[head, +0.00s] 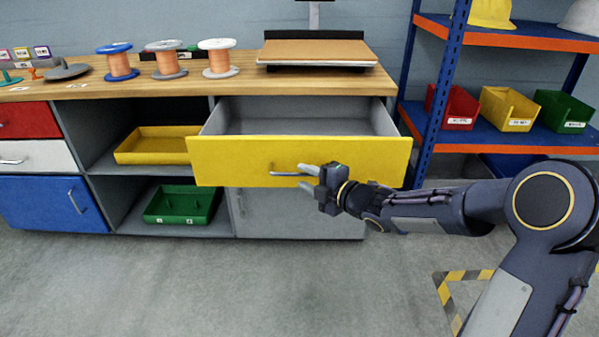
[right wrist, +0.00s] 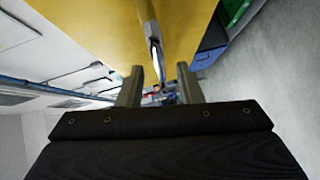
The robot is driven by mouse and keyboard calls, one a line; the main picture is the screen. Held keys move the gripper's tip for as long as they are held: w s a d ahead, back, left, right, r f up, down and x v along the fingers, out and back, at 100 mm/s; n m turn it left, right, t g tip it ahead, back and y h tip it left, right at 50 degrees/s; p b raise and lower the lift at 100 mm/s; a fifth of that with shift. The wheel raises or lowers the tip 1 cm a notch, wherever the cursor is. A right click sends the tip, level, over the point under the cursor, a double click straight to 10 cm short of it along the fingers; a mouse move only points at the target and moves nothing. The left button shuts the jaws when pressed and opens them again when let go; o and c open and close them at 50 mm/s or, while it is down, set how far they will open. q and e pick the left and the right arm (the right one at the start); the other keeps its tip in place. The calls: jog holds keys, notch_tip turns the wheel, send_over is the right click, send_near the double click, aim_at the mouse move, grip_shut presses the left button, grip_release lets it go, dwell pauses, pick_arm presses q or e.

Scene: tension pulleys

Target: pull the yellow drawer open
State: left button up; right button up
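The yellow drawer (head: 240,165) is pulled out of the workbench, and its empty grey inside shows in the head view. Its front panel fills the top of the right wrist view (right wrist: 100,25). The drawer's metal handle (head: 287,173) is on the front panel. My right gripper (head: 307,177) is at the right end of the handle. In the right wrist view, its two fingers stand apart, with the handle (right wrist: 156,52) between and just beyond their tips, and a gap shows on both sides. My left gripper is not in view.
The wooden worktop (head: 180,88) above holds wire spools and a board. Open shelves at left hold a yellow tray (head: 150,146) and a green tray (head: 182,205). A blue rack (head: 436,90) stands at right. The floor in front is clear.

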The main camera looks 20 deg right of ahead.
jog(key=shift+p+v, duration=0.45)
jog(key=shift+v, duration=1.8)
jog(key=s+d+m+g+h, duration=0.2)
jog(key=s+d+m+h, duration=0.15)
jog(key=s+m, duration=0.4)
jog(key=s+d+m+g+h, duration=0.1)
jog(key=s+d+m+h, duration=0.2)
jog(key=s+m+h, duration=0.4)
jog(key=s+a+f+m+g+y, duration=0.1)
jog(key=s+a+m+g+y, duration=0.15)
jog(key=s, duration=0.35)
jog(key=s+a+f+m+g+y+p, duration=0.1)
jog(key=s+a+m+y, duration=0.1)
jog(key=s+a+m, duration=0.3)
jog(key=s+f+m+g+y, duration=0.1)
jog(key=s+m+g+y, duration=0.1)
jog(key=s, duration=0.5)
notch_tip(320, 180, up, 34)
jog(key=p, duration=3.3)
jog(key=shift+w, duration=0.35)
jog(key=shift+d+f, duration=0.1)
